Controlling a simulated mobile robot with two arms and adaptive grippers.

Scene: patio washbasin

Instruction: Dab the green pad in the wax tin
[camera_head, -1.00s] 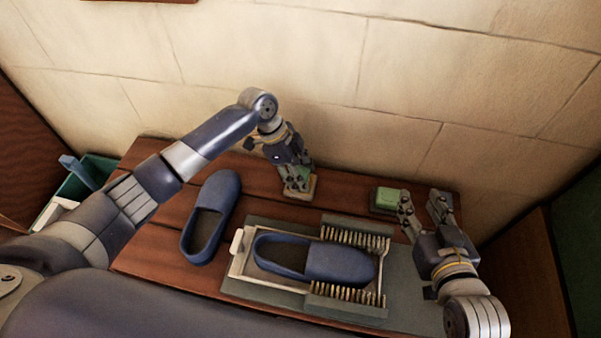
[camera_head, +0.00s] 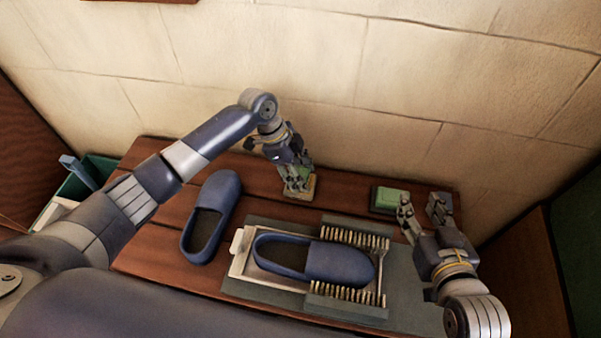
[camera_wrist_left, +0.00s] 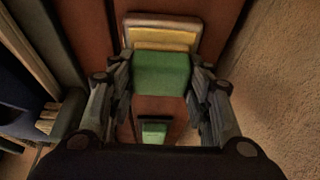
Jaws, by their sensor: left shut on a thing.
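My left gripper (camera_head: 298,184) is shut on a green pad (camera_wrist_left: 161,73), which sits between its fingers in the left wrist view. The wax tin (camera_wrist_left: 160,30), square with a pale rim and yellowish wax, lies just beyond the pad there. In the head view the tin (camera_head: 311,191) is on the wooden table, partly hidden by the gripper at its edge. I cannot tell whether the pad touches the wax. A second green pad (camera_head: 391,196) rests on a dark holder to the right. My right gripper (camera_head: 421,205) is open and empty beside it.
A blue slipper (camera_head: 342,263) lies in a pale frame between two bristle brushes on a grey mat (camera_head: 408,290). Another blue slipper (camera_head: 211,217) lies left of it. A green bin (camera_head: 72,189) stands at the left. The stone wall is close behind the table.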

